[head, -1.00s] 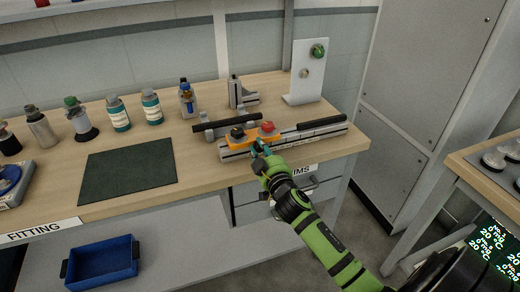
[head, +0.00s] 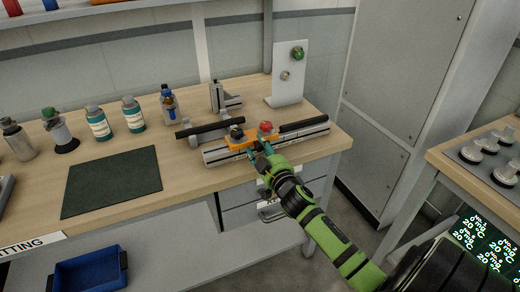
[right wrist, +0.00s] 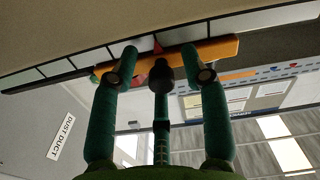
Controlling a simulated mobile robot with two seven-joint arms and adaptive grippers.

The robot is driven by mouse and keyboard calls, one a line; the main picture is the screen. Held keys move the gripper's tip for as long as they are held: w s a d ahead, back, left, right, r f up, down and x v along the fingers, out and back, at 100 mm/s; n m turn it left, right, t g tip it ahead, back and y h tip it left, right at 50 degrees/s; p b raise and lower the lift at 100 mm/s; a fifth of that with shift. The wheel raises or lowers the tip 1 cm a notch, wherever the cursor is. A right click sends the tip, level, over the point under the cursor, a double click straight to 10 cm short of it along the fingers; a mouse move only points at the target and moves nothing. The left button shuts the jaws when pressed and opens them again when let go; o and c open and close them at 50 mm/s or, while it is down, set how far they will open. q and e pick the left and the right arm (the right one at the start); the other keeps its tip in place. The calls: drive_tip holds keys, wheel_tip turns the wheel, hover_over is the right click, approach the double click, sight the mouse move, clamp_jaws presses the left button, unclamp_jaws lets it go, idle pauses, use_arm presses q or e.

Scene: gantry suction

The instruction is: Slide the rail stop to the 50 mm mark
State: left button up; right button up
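The rail stop (head: 240,142) is an orange carriage with a black knob and a red knob, on a pale rail (head: 307,132) at the bench's front right. My right gripper (head: 261,149) is at the front of the stop, below the red knob. In the right wrist view, the teal fingers of my right gripper (right wrist: 158,62) stand apart against the orange stop (right wrist: 215,50), with a dark round-tipped part between them. Whether they clamp the stop is unclear. A red pointer shows between the fingertips, by white rail with dark ticks; no numbers are readable. My left gripper is out of view.
Black bars (head: 304,125) lie beside the rail. A white upright plate (head: 290,75) with a green knob stands behind. Several bottles (head: 98,123) and a dark green mat (head: 112,181) are at left. Drawers (head: 237,218) are under the bench; a cabinet (head: 400,85) stands at right.

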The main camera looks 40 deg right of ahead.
drive_tip(key=v, duration=1.2)
drive_tip(key=s+a+f+g+y, duration=0.1)
drive_tip(key=s+a+f+g, duration=0.15)
drive_tip(key=f, duration=0.85)
drive_tip(key=s+a+f+g+y, duration=0.1)
drive_tip(key=s+f+g, duration=0.2)
drive_tip(key=f, duration=0.9)
drive_tip(key=s+a+f+g, duration=0.2)
drive_tip(key=s+f+g, duration=0.1)
drive_tip(key=f, duration=0.8)
drive_tip(key=s+a+f+g, duration=0.2)
drive_tip(key=s+f, duration=0.4)
drive_tip(key=s, duration=0.3)
drive_tip(key=s+a+f+n+g+y, duration=0.1)
drive_tip(key=s+a+f+g, duration=0.2)
drive_tip(key=s+f, duration=0.3)
drive_tip(key=s+a+f+g+y, duration=0.1)
drive_tip(key=s+a+f+g, duration=0.2)
drive_tip(key=s+f, duration=0.4)
drive_tip(key=s+a, duration=0.1)
drive_tip(key=s, duration=0.5)
drive_tip(key=shift+s+a+n, duration=0.3)
drive_tip(key=shift+s+a, duration=0.1)
